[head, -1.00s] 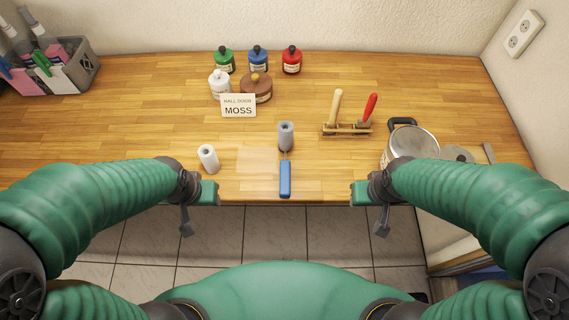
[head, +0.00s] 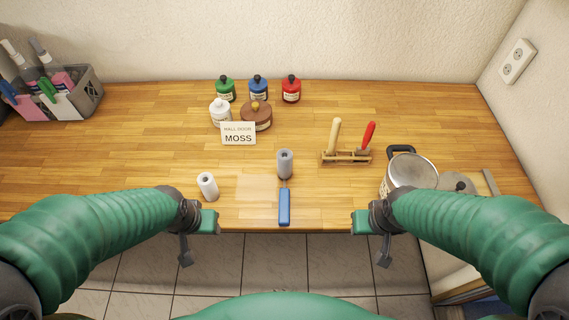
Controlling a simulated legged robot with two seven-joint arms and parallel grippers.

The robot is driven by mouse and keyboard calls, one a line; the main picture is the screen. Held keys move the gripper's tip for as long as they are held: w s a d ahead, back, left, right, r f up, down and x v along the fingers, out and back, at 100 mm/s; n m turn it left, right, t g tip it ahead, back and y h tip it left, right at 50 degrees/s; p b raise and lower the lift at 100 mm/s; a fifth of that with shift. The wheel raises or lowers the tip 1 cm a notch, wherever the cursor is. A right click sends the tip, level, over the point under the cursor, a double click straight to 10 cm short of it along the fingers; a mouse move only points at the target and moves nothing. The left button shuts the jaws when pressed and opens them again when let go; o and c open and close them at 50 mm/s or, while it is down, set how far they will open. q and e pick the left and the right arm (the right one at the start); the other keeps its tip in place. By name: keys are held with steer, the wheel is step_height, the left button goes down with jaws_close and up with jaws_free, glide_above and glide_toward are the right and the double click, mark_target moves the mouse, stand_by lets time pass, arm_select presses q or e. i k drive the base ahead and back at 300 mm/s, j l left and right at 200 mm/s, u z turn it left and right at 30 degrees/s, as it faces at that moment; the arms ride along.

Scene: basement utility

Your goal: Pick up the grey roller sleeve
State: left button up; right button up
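The grey roller sleeve (head: 285,163) stands on the wooden worktop near the middle. A roller handle with a blue grip (head: 284,208) lies in front of it, its thin metal rod reaching to the sleeve; I cannot tell whether the sleeve sits on the rod. A white roller sleeve (head: 207,186) stands to the left, close to my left gripper. My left gripper (head: 208,226) is at the front edge, left of the grey sleeve. My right gripper (head: 362,224) is at the front edge, right of it. Neither seems to hold anything; their finger gaps are not clear.
A card reading MOSS (head: 238,139) stands behind, with several paint bottles (head: 258,92). A wooden rack (head: 347,157) holds two handled tools. A metal pot (head: 413,171) stands at right, a grey caddy (head: 88,93) at far left. The worktop around the grey sleeve is mostly clear.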

mark_target(283, 165)
steer(key=j+z, duration=0.15)
steer(key=z, duration=1.05)
steer(key=k+j+z, duration=0.1)
steer(key=j+z, duration=0.25)
steer(key=k+j+z, duration=0.3)
steer(key=j, duration=0.2)
steer(key=k+j+z, duration=0.1)
steer(key=j+z, duration=0.25)
steer(key=k+j+z, duration=0.3)
steer(key=k+j, duration=0.45)
steer(key=j, duration=0.2)
